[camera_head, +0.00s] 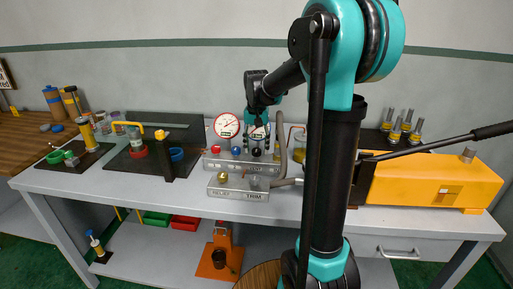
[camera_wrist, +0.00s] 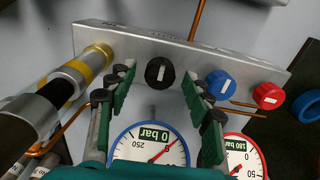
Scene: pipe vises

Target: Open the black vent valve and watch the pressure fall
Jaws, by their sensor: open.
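The black vent valve (camera_wrist: 160,72) is a round knob with a white mark on the front of a grey metal manifold (camera_wrist: 120,36). In the wrist view my gripper (camera_wrist: 158,90) is open, its green-padded fingers on either side of the black knob and apart from it. In the head view my gripper (camera_head: 258,132) is over the manifold. A blue-rimmed gauge (camera_wrist: 150,148) shows below the knob with a green "0 bar" label; its lower part is cut off. A red-rimmed gauge (camera_wrist: 243,158) stands beside it and also shows in the head view (camera_head: 226,125).
A blue knob (camera_wrist: 220,83) and a red knob (camera_wrist: 267,95) sit on the same manifold. A hose with a yellow-banded fitting (camera_wrist: 85,65) is at the left. In the head view, a RELIEF/TRIM block (camera_head: 238,193) stands in front and a yellow machine (camera_head: 430,185) at right.

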